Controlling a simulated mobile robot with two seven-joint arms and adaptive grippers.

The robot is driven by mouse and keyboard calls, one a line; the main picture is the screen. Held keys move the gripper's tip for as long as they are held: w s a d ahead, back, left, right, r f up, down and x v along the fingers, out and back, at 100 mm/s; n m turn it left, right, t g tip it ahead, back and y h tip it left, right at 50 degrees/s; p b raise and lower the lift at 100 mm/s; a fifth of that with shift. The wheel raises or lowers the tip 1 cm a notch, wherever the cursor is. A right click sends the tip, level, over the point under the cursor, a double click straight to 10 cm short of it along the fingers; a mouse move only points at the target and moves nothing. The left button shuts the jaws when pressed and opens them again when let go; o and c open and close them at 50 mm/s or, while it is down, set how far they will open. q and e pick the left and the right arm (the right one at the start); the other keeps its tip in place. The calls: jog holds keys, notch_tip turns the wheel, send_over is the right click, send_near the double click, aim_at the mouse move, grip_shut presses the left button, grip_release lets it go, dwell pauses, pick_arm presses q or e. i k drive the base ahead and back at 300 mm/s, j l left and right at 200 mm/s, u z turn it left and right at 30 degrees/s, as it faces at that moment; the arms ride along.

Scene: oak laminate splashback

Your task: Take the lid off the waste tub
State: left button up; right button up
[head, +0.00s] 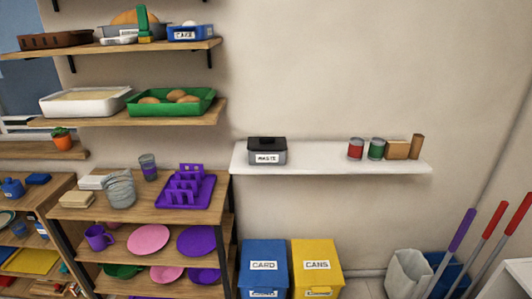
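The waste tub (267,158) is a small grey box with a white label reading WASTE. It stands upright near the left end of a white wall shelf (330,167). Its black lid (267,143) sits on top of the tub, with a raised part in the middle. Neither of my grippers shows in the head view.
A red can (356,148), a green can (377,149) and brown blocks (397,149) stand toward the shelf's right end. The shelf between tub and cans is clear. A blue CARD bin (263,266) and yellow CANS bin (316,266) stand below. Wooden shelving (140,211) is left.

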aim_at(256, 144)
jog(key=i+j, duration=0.15)
jog(key=j, duration=0.2)
jog(key=i+j, duration=0.2)
jog(key=j, duration=0.2)
jog(key=i+j, duration=0.15)
jog(key=j, duration=0.2)
jog(key=j+z, duration=0.15)
jog(key=z, duration=0.25)
jog(key=i+j+z, duration=0.1)
jog(key=z, duration=0.25)
jog(key=j+z, duration=0.4)
jog(key=i+l, duration=0.05)
jog(key=l, duration=0.05)
